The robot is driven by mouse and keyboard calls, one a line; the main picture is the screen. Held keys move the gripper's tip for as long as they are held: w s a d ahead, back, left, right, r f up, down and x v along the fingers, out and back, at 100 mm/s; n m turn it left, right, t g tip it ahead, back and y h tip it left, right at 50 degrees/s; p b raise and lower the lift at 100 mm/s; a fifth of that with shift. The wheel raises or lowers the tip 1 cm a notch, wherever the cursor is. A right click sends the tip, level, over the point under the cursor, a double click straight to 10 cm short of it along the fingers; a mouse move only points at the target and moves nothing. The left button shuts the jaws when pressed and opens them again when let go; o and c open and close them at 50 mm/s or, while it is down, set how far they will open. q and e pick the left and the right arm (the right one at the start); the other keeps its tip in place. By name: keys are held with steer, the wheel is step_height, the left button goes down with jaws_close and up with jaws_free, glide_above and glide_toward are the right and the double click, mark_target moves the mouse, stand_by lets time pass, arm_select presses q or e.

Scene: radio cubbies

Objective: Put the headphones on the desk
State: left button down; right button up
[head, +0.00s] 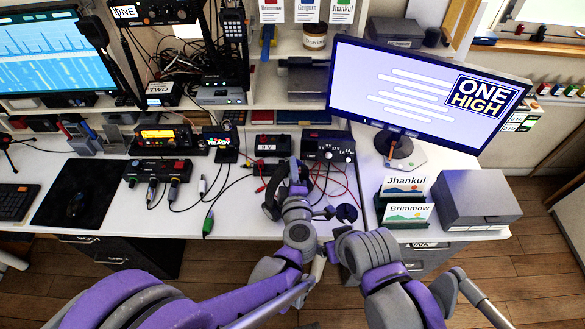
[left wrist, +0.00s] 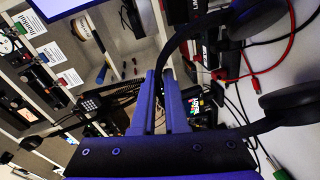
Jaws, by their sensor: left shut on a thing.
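The dark headphones (head: 347,213) are over the front middle of the white desk (head: 240,212). My left gripper (head: 298,178) is shut on their headband. In the left wrist view, the fingers (left wrist: 163,88) close on the curved band of the headphones (left wrist: 186,34). One ear cup is at the top right and the other at the right edge. Part of the band is hidden behind the gripper. I cannot tell whether the cups touch the desk. My right arm shows at the lower right in the head view, but its gripper cannot be made out.
Red and black cables (head: 348,190) lie behind the headphones, near black boxes. A control box (head: 158,172) and a mouse mat (head: 80,192) are to the left. A monitor (head: 428,92), name cards (head: 408,214) and a grey box (head: 478,198) stand right. Bare desk lies left of the gripper.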

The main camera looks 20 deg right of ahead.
arm_select(q)
steer(key=shift+f, duration=0.15)
steer(key=c, duration=0.9)
jaws_free()
steer(key=shift+c, duration=0.2)
arm_select(e)
steer(key=shift+f, duration=0.15)
